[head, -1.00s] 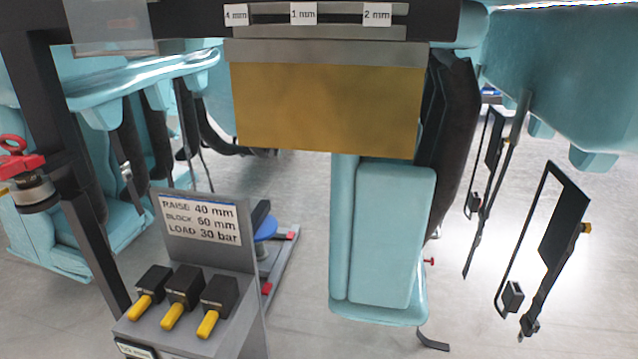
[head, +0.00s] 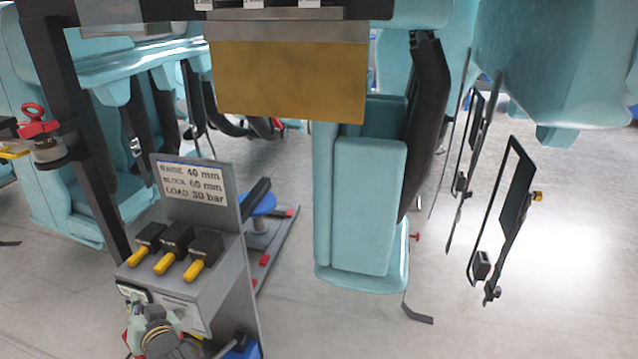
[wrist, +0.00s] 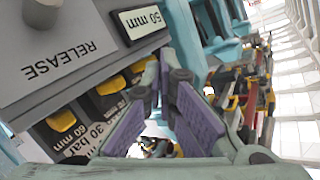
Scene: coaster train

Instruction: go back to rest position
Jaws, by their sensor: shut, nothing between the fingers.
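My gripper (head: 140,312) shows at the bottom left of the head view, low in front of the grey control box (head: 222,262). It is shut and empty. In the wrist view its purple-padded fingers (wrist: 166,72) point up toward the box, with their tips near a small "50 mm" display (wrist: 140,20). The box carries several yellow levers (head: 165,263) on black blocks. A knob (wrist: 42,12) beside the word RELEASE shows at the wrist view's upper left. Whether the fingers touch the box I cannot tell.
A sign (head: 192,184) reads RAISE 40 mm, BLOCK 60 mm, LOAD 30 bar. A brass-coloured block (head: 290,82) hangs at top centre. Teal seats (head: 365,205) stand behind, and dark frames (head: 505,220) hang at right. A dark post (head: 75,130) rises at left. Grey floor is open at lower right.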

